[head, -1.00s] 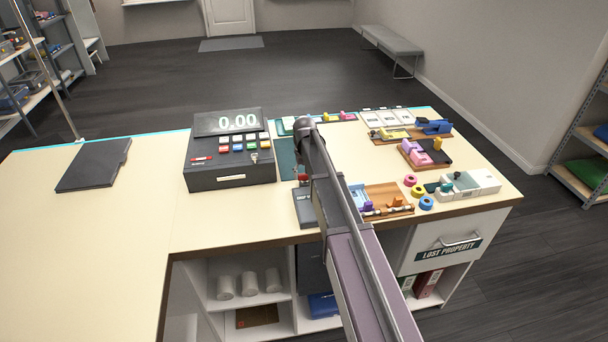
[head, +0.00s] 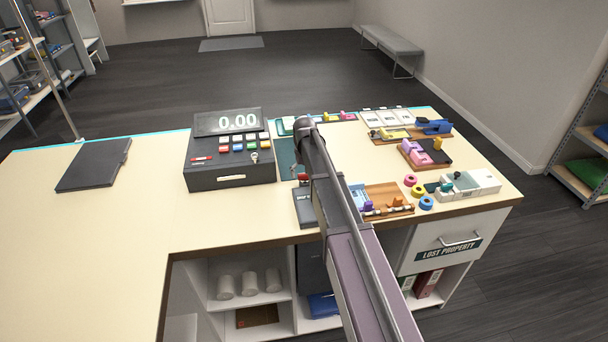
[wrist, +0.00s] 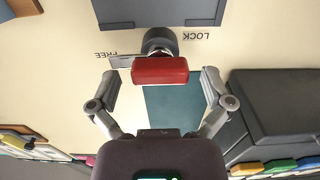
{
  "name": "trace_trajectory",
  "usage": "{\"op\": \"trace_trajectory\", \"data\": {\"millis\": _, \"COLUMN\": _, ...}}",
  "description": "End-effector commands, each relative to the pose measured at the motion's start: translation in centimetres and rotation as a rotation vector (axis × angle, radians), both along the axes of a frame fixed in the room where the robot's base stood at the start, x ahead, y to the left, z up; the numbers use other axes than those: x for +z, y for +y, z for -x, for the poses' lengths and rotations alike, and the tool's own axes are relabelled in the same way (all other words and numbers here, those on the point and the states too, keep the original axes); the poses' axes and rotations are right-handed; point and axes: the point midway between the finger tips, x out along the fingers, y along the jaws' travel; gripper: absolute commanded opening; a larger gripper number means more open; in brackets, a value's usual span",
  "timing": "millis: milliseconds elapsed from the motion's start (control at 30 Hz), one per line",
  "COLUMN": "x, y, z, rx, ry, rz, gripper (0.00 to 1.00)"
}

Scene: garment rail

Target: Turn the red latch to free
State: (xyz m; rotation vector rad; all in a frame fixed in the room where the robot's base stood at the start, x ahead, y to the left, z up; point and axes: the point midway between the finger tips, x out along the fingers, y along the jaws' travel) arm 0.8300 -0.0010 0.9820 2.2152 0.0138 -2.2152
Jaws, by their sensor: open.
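The red latch (wrist: 160,71) is a red bar on a dark round pivot, seen from above in the wrist view, lying crosswise. The upside-down word FREE (wrist: 104,54) is printed to its left and LOCK (wrist: 196,37) to its right. A grey metal strip reaches left from the pivot towards FREE. My gripper (wrist: 159,76) is open, one finger on each side of the red bar, with a visible gap on both sides. In the head view a bit of red (head: 303,177) shows beside my arm; my arm hides most of the latch and the gripper there.
The black cash register (head: 230,165) stands close to the left of the latch in the head view. A tray of small parts (head: 385,200) lies to the right. Several coloured rings and tools lie farther right. The counter's left part is clear except for a dark folder (head: 93,165).

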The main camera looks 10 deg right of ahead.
Motion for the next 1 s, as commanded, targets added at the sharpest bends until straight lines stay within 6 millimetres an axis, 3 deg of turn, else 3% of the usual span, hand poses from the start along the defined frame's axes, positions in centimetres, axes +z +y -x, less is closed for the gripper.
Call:
{"op": "trace_trajectory", "data": {"millis": 367, "x": 0.00, "y": 0.00, "z": -0.01, "rx": -0.104, "ry": 0.000, "rz": 0.000, "gripper": 1.00}}
{"op": "trace_trajectory", "data": {"millis": 1000, "x": 0.00, "y": 0.02, "z": 0.00, "rx": -0.524, "ry": 0.000, "rz": 0.000, "gripper": 1.00}}
